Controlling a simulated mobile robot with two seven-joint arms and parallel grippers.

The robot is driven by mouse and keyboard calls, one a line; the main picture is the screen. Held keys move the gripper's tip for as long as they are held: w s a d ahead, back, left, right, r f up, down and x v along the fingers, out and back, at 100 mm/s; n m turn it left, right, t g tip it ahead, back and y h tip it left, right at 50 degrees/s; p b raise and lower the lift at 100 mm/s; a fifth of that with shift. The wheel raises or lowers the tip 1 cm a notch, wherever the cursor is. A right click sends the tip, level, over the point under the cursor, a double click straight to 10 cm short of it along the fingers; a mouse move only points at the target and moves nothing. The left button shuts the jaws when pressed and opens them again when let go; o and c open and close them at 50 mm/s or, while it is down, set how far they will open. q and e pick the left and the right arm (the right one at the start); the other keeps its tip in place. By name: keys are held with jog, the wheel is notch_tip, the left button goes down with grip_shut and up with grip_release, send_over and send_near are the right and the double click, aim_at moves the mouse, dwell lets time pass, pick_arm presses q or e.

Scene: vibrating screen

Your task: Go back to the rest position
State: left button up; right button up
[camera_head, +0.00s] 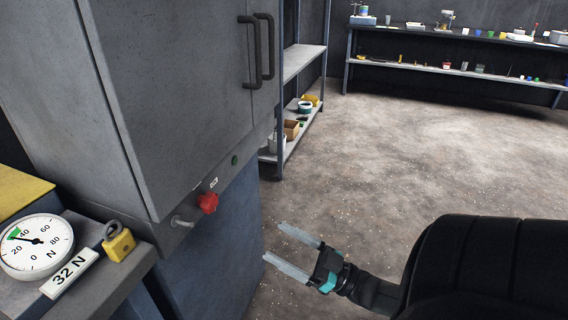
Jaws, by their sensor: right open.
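My right gripper (283,252) is at the lower middle of the head view. Its two long pale fingers are apart, with nothing between them, and point left toward the blue lower part (218,240) of a grey cabinet (170,90). A gap to the cabinet cannot be judged exactly. My right arm reaches in from the lower right. My left gripper is not in view.
A red knob (207,203) and a small metal handle (182,222) stick out of the cabinet. A round dial (36,246), a "32 N" label (69,273) and a yellow padlock (119,245) sit at left. Shelving (303,60) and a bench (450,38) stand behind open floor (400,150).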

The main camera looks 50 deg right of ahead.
dwell(0.4)
jog(key=s+f+m+g+h+p, duration=0.2)
jog(key=f+g+h, duration=0.2)
jog(key=f, duration=0.8)
jog(key=s+f+m+g+h+p, duration=0.15)
jog(key=f+g+h, duration=0.3)
jog(key=f, duration=0.65)
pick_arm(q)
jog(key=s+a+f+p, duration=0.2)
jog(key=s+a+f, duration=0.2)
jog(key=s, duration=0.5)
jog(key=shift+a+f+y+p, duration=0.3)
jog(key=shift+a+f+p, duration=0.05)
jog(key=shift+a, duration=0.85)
pick_arm(e)
jog(key=s+a+f+g, duration=0.5)
jog(key=s+f, duration=0.2)
jog(key=s, duration=0.2)
jog(key=s+a+f+n+g, duration=0.1)
jog(key=s+a+f+g, duration=0.4)
jog(key=s+f, duration=0.2)
jog(key=shift+s+f+h, duration=0.15)
jog(key=shift+s+h, duration=0.3)
jog(key=shift+s, duration=0.65)
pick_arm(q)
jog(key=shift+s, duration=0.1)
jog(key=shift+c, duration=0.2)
